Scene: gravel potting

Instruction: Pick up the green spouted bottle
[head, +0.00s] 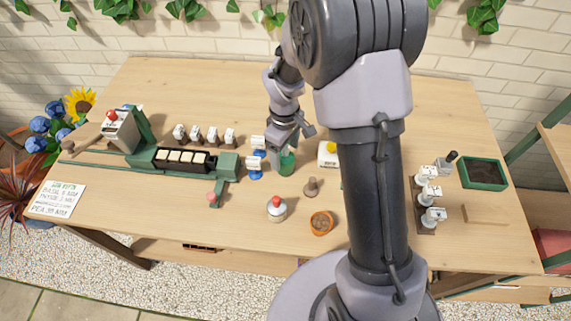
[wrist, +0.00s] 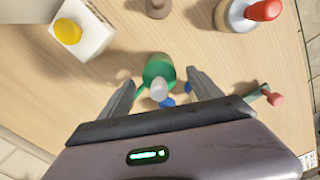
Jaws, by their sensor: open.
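The green spouted bottle (head: 287,164) stands on the wooden table near the middle, partly hidden by my gripper in the head view. In the wrist view the green bottle (wrist: 158,69) shows from above, with its pale spout toward me. My gripper (head: 290,145) is over and around it. In the wrist view my gripper (wrist: 160,90) is open, with one finger on each side of the bottle and gaps showing between. I cannot tell whether a finger touches it.
A white box with a yellow button (wrist: 68,31) stands close by, and a red-topped white bottle (head: 277,208) stands nearer the front. A brown stamp-like piece (head: 311,187) and a terracotta pot (head: 321,223) are nearby. A blue-based item (head: 255,165) is just left of the green bottle.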

